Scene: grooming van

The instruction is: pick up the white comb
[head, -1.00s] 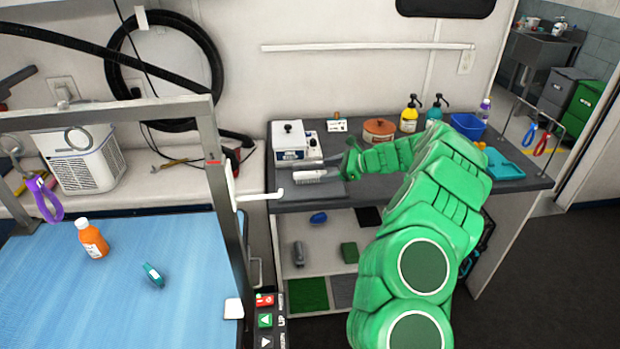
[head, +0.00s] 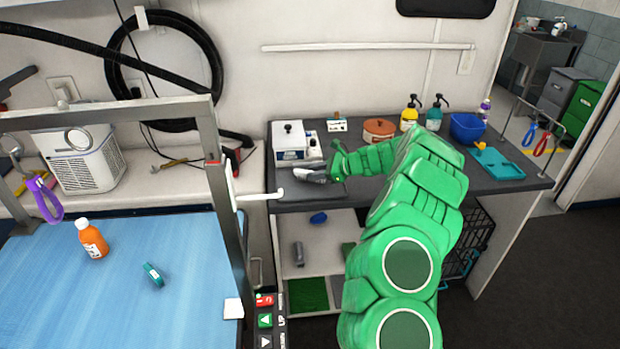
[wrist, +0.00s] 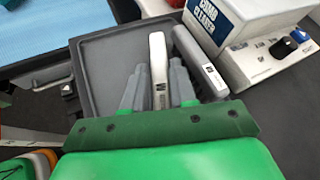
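The white comb (wrist: 158,68) lies on a dark grey tray (wrist: 95,55) in the wrist view, its long side pointing away from me. My gripper (wrist: 157,66) is open, with one grey finger on each side of the comb. Small gaps show between fingers and comb. The comb's near end is hidden behind my gripper. In the head view my gripper (head: 318,173) is low over the counter at the tray, and the comb is mostly covered by the fingers.
A grey labelled tool (wrist: 201,62) lies close to the right finger. Right of it stands a white comb cleaner box (wrist: 225,18) with knobs.

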